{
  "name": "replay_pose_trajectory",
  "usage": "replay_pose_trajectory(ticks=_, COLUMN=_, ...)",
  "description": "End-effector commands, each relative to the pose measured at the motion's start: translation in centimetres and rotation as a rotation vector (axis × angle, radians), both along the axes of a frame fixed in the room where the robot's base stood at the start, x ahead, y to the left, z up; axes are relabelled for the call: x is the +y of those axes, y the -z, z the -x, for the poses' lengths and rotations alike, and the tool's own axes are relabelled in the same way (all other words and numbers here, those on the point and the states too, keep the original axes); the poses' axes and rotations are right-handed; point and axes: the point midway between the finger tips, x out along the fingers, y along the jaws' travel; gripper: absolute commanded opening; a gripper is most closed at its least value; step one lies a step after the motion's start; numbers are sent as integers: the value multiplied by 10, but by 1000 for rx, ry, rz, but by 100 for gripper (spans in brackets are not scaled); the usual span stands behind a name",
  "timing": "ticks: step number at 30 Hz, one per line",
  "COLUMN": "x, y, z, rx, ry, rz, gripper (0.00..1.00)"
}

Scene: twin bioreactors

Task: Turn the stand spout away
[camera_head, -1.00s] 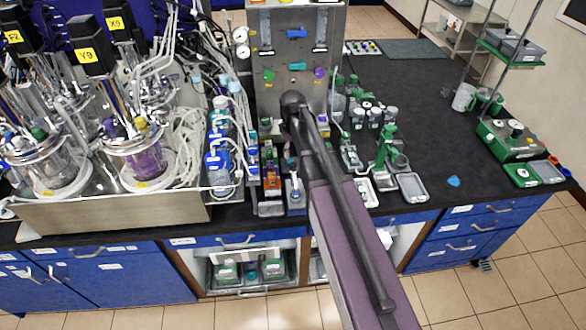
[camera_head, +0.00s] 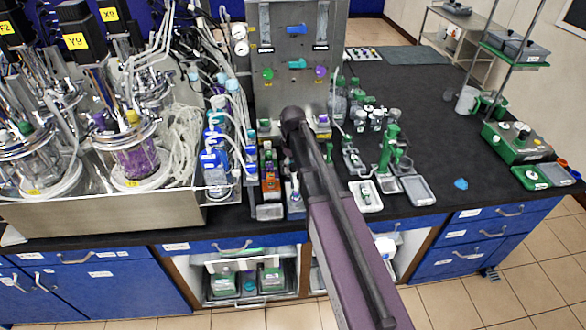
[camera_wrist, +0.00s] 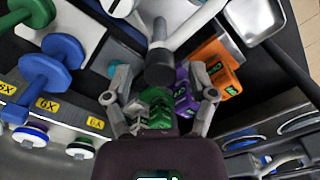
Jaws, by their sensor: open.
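My gripper (camera_wrist: 161,97) is open in the wrist view, its two grey fingers spread wide. In the head view my arm hides the gripper. A green upright stand (camera_head: 389,148) is on the bench right of my arm. I cannot tell for sure which part is the stand spout.
A steel panel with coloured knobs (camera_head: 293,88) rises behind my arm. The glass vessels (camera_head: 133,160) and blue-capped bottles (camera_head: 214,150) crowd the left. Small trays (camera_head: 418,190) lie right. The black bench top (camera_head: 425,95) is mostly clear at back right.

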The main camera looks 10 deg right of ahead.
Motion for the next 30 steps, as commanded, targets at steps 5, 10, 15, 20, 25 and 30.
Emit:
replay_pose_trajectory(ticks=5, x=0, y=3, z=0, rx=0, ry=0, rz=0, gripper=73)
replay_pose_trajectory(ticks=10, x=0, y=3, z=0, rx=0, ry=0, rz=0, gripper=73)
replay_pose_trajectory(ticks=15, x=0, y=3, z=0, rx=0, ry=0, rz=0, gripper=49)
replay_pose_trajectory(ticks=20, x=0, y=3, z=0, rx=0, ry=0, rz=0, gripper=2)
replay_pose_trajectory(ticks=25, x=0, y=3, z=0, rx=0, ry=1, rz=0, gripper=0)
replay_pose_trajectory(ticks=30, x=-3, y=3, z=0, rx=0, ry=11, rz=0, gripper=0)
